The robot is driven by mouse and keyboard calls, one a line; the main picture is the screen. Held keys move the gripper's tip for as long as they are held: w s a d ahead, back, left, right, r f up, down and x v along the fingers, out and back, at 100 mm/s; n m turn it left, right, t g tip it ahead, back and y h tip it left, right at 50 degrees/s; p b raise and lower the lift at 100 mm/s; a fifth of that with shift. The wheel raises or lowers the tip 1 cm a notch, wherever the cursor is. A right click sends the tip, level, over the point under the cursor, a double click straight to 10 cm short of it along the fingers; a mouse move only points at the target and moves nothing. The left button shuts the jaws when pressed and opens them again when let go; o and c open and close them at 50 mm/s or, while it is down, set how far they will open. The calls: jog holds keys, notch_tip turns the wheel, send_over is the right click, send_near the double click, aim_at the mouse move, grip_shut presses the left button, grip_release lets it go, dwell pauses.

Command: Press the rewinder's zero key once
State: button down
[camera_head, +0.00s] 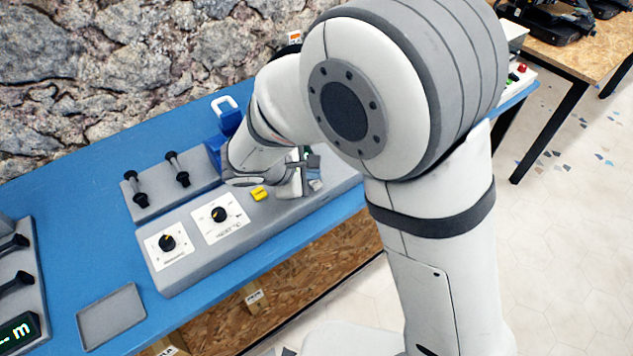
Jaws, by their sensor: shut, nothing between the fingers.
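A grey console (190,262) stands on the blue bench, with two dials (219,214) on white plates, two black levers (178,169) and a yellow key (259,193). My gripper (314,184) is shut and empty, low over the right part of this console, to the right of the yellow key. I cannot tell whether its tips touch the console. My arm hides much of the panel there. No label reading zero is legible, so I cannot tell which key is the zero key.
An empty grey tray (111,316) lies on the blue bench (85,225) at the front left. A blue part with a white handle (224,105) stands behind the console. A rough stone wall (120,60) rises behind. A wooden table (560,55) is at the upper right.

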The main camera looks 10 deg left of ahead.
aim_at(312, 186)
jog(key=shift+f, duration=0.1)
dwell(0.7)
jog(key=shift+f+b, duration=0.35)
jog(key=shift+b, duration=0.1)
jog(key=shift+f+b, duration=0.4)
dwell(0.5)
jog(key=shift+r, duration=0.15)
jog(key=shift+r+p, duration=0.55)
jog(key=shift+r, duration=0.15)
jog(key=shift+r+p, duration=1.7)
jog(key=shift+r, duration=0.8)
